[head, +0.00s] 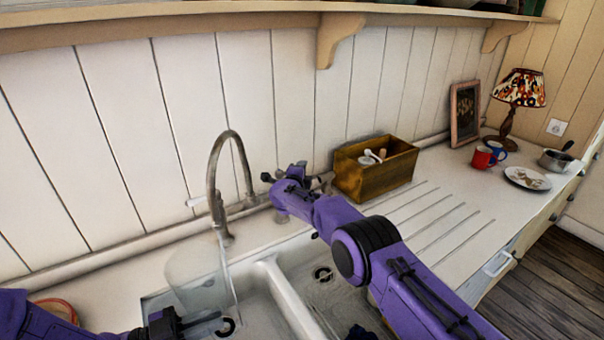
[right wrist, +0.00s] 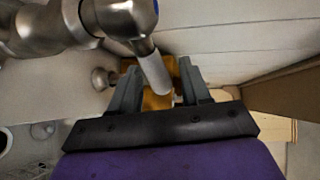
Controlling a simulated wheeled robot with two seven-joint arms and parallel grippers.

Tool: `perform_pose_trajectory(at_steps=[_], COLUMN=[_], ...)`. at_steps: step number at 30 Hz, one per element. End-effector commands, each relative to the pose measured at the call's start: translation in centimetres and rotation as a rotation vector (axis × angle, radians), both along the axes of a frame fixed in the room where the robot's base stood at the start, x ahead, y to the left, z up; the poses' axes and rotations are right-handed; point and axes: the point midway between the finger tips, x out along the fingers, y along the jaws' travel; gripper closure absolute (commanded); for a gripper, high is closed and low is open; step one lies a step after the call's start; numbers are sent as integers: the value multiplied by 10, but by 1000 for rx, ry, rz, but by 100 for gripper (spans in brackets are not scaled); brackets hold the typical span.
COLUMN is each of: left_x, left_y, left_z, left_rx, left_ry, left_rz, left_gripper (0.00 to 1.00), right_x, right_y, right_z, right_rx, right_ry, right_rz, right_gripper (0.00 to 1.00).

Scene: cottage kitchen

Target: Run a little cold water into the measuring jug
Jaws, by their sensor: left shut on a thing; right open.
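The clear measuring jug (head: 190,268) is over the left sink basin, under the tap (head: 213,170). My left gripper (head: 192,322) is at its near, lower side and shut on it; the exact grip is hard to see. A thin clear stream (head: 231,285) falls from the spout along the jug's right side; I cannot tell whether it lands inside. My right gripper (head: 284,174) is open behind the sink, right of the tap. In the right wrist view, a pale-tipped metal tap lever (right wrist: 152,72) with a blue mark lies between its fingers (right wrist: 160,92).
A wooden box (head: 375,176) with utensils stands just right of my right gripper. Further right are a red mug (head: 482,158), a plate (head: 527,178), a pan (head: 555,160) and a lamp (head: 520,90). The grooved drainer (head: 430,215) is clear.

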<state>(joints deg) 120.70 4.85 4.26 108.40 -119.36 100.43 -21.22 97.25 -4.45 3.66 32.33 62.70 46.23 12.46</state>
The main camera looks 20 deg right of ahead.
Motion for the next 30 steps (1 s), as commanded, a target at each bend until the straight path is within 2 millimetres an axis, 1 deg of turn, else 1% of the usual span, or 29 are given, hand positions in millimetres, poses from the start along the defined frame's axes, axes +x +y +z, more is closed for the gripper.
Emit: perform_pose_trajectory(at_steps=[8, 9, 11, 12, 13, 17, 24, 30], left_x=[0, 0, 0, 0, 0, 0, 0, 0], left_y=[0, 0, 0, 0, 0, 0, 0, 0], left_z=[0, 0, 0, 0, 0, 0, 0, 0], left_rx=[-1, -1, -1, -1, -1, -1, -1, -1], left_ry=[-1, -1, -1, -1, -1, -1, -1, -1], left_rz=[0, 0, 0, 0, 0, 0, 0, 0], left_gripper=[100, 100, 100, 100, 100, 100, 100, 100], right_x=[1, 1, 1, 1, 1, 0, -7, -9], right_y=[-1, -1, -1, -1, -1, 0, 2, 1], right_z=[0, 0, 0, 0, 0, 0, 0, 0], right_rx=[-1, -1, -1, -1, -1, 0, 1, 0], right_ry=[1, 1, 1, 1, 1, 0, -6, 0], right_rz=[0, 0, 0, 0, 0, -3, -112, -135], right_gripper=[53, 66, 86, 98, 100, 100, 100, 100])
